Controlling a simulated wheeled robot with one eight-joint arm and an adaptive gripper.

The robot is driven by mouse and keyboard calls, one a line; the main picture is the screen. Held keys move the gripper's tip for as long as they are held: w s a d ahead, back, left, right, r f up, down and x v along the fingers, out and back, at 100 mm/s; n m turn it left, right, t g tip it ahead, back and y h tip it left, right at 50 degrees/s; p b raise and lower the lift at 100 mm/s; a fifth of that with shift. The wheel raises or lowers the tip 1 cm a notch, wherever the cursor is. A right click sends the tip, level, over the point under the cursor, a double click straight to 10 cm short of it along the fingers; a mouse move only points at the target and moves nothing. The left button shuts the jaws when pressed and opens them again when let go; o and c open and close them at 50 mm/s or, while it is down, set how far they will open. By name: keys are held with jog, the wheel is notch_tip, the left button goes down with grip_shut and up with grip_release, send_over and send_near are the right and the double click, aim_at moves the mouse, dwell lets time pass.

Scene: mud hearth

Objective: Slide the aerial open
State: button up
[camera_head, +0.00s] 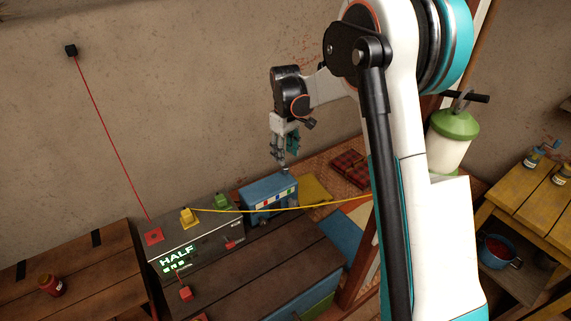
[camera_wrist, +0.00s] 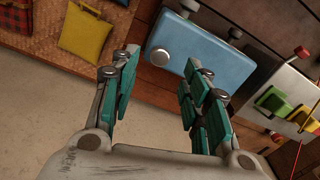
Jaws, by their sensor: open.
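A blue box (camera_head: 262,193), like a radio with a row of coloured keys on its front, stands on the dark wooden bench. A short metal stub with a round top (camera_head: 285,171), which looks like the aerial pushed in, stands at its right end. In the wrist view the blue box (camera_wrist: 205,52) is seen from above, and the round silver knob (camera_wrist: 159,57) lies between the fingertips in the picture. My gripper (camera_head: 284,161) is open, pointing down just above the stub. In the wrist view my gripper (camera_wrist: 160,68) has teal fingers spread apart. I cannot tell whether it touches the knob.
A grey box (camera_head: 195,246) reading "HALF", with yellow and green plugs, stands left of the blue box. A yellow cable (camera_head: 330,204) runs rightward past the blue box's front. A red line (camera_head: 112,138) rises to the wall. Cushions (camera_head: 313,190) lie behind right.

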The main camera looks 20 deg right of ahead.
aim_at(285, 170)
jog(key=shift+f, duration=2.55)
grip_shut()
